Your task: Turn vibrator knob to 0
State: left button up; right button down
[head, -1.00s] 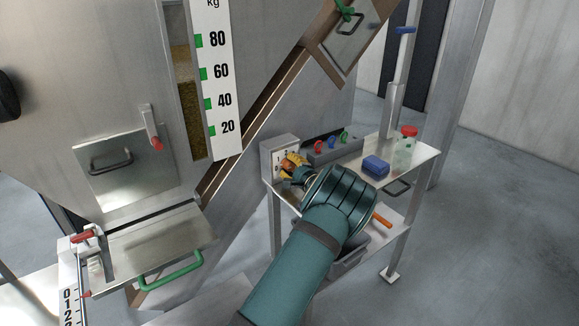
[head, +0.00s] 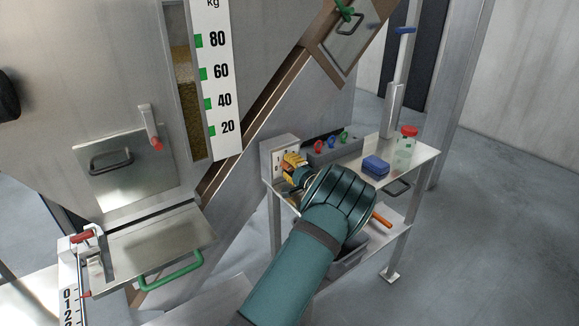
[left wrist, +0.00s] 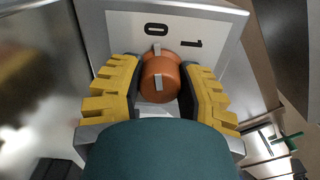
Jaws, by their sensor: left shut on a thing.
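The vibrator knob (left wrist: 160,76) is orange with a pale line across it, in the left wrist view. It sits on a light panel (left wrist: 215,28) marked 0 and 1. The pale line points up, roughly at the 0. The yellow fingers of my left gripper (left wrist: 156,92) are shut on the knob, one on each side. In the head view my left gripper (head: 294,164) is at the front of the grey control box (head: 268,152), and its fingers and wrist hide the knob there. My right gripper is not in view.
A sloping chute (head: 255,125) rises behind. The floor to the right is clear.

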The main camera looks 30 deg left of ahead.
pick_arm(q)
jog(key=o, duration=1.2)
jog(key=v, duration=1.2)
